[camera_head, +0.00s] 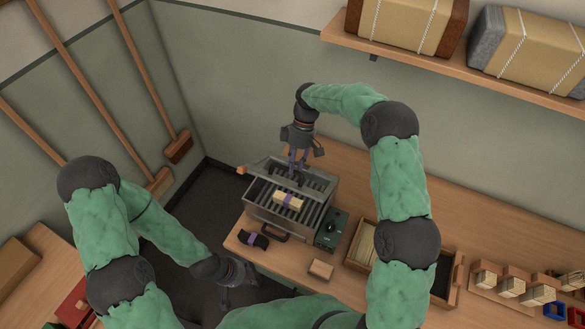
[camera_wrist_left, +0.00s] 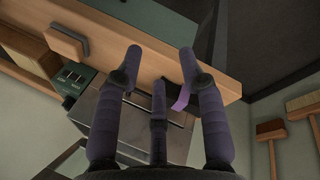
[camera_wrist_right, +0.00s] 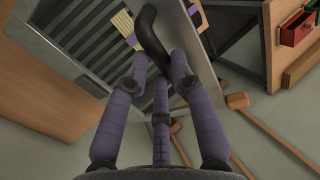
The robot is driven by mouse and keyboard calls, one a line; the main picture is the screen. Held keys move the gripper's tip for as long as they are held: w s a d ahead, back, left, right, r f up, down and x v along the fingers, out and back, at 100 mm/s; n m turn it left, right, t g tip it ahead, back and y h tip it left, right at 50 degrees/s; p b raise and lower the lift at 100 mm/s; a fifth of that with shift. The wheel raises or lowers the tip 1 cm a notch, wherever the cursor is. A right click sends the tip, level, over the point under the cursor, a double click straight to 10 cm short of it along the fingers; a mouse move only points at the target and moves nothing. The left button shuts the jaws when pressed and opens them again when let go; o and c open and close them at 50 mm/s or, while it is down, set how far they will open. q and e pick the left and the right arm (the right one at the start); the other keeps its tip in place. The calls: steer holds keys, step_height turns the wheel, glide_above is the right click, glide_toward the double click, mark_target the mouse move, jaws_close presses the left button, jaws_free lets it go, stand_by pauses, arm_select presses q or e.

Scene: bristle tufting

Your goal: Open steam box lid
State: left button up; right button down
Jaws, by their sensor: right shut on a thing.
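The steam box (camera_head: 262,215) is a grey metal box on the bench, with dark slats inside. Its grey lid (camera_head: 322,181) is raised at the back edge, so the slats show; the lid's plate also shows in the right wrist view (camera_wrist_right: 203,75). My right gripper (camera_head: 298,170) is at the lid, its fingers shut on a black curved handle (camera_wrist_right: 150,32). A pale bundle with a purple band (camera_head: 287,200) lies on the slats. My left gripper (camera_head: 242,272) is open and empty in front of the bench, apart from the box; its spread fingers show in the left wrist view (camera_wrist_left: 162,52).
A green control box (camera_head: 331,230) stands right of the steam box. A black item with a purple band (camera_head: 253,240) and a wooden block (camera_head: 321,269) lie near the bench's front edge. Wooden trays (camera_head: 362,243) stand farther right. A shelf (camera_head: 450,68) hangs above.

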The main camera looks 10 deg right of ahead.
arm_select(q)
steer(key=shift+w, duration=0.1)
steer(key=c, duration=0.6)
steer(key=w+r+n, duration=0.1)
steer(key=w+n, duration=0.1)
steer(key=w+r+n+t, duration=0.1)
steer(key=w+n, duration=0.1)
steer(key=w+r+n+y, duration=0.1)
steer(key=w+r+n, duration=0.1)
steer(key=w, duration=0.1)
steer(key=shift+r+t, duration=0.1)
steer(key=shift+t, duration=0.2)
jaws_close()
steer(key=n+t+h, duration=0.1)
steer(key=n+t, duration=0.3)
steer(key=n, duration=1.6)
glide_toward(279, 182)
steer(key=shift+w+d+r+x, duration=0.1)
steer(key=shift+w+r+x, duration=0.05)
steer(key=shift+x, duration=1.15)
steer(key=shift+w+d+r+x, duration=0.1)
steer(key=shift+w+r+x, duration=0.1)
steer(key=shift+x, duration=1.1)
steer(key=shift+w+d+r+x, duration=0.1)
steer(key=shift+w+x, duration=0.05)
steer(key=shift+x, duration=1.1)
